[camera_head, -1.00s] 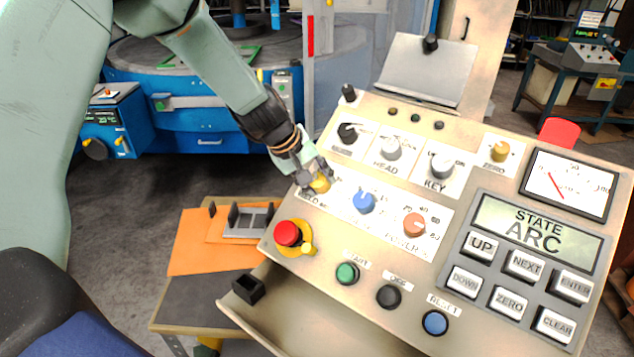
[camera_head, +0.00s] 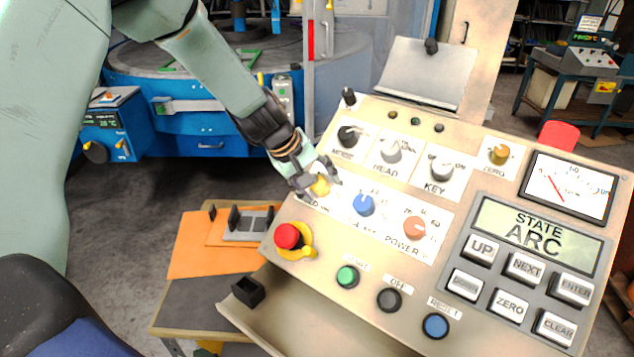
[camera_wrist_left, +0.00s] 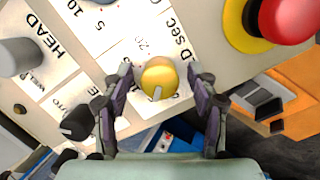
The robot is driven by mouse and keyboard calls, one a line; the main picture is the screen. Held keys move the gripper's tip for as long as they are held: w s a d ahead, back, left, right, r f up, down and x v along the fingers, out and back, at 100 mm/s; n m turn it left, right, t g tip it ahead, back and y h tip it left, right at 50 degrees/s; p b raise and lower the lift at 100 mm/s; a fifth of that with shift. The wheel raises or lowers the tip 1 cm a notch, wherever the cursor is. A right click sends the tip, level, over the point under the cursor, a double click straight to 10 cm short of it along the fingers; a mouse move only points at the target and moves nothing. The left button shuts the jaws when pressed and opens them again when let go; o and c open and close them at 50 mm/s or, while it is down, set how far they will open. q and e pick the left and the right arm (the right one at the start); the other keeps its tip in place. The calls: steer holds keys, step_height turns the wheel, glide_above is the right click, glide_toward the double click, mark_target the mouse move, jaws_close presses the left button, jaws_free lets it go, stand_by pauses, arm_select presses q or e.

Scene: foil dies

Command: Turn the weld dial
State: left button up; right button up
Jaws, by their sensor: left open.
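The weld dial is a yellow knob (camera_head: 319,186) at the left end of the lower knob row on the sloped control panel (camera_head: 300,222). In the left wrist view the yellow knob (camera_wrist_left: 159,77) has a pale pointer mark and sits between my finger pads. My left gripper (camera_head: 318,184) is at the knob, its fingers on either side of it. In the left wrist view my left gripper (camera_wrist_left: 160,90) is open, with a gap visible between each finger and the knob. Part of the dial's printed label is hidden by the gripper. My right gripper is not in view.
A blue knob (camera_head: 363,205) and an orange knob (camera_head: 414,228) stand right of the dial. A black knob (camera_head: 348,135) is above it, and a red emergency button (camera_head: 287,236) is below left. An open drawer (camera_head: 290,318) juts out below the panel.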

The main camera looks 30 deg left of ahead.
arm_select(q)
steer(key=shift+r, duration=0.1)
steer(key=shift+a+r, duration=0.15)
steer(key=shift+r, duration=0.1)
steer(key=v, duration=1.1)
steer(key=shift+s, duration=0.1)
steer(key=shift+s, duration=0.1)
stand_by(0.5)
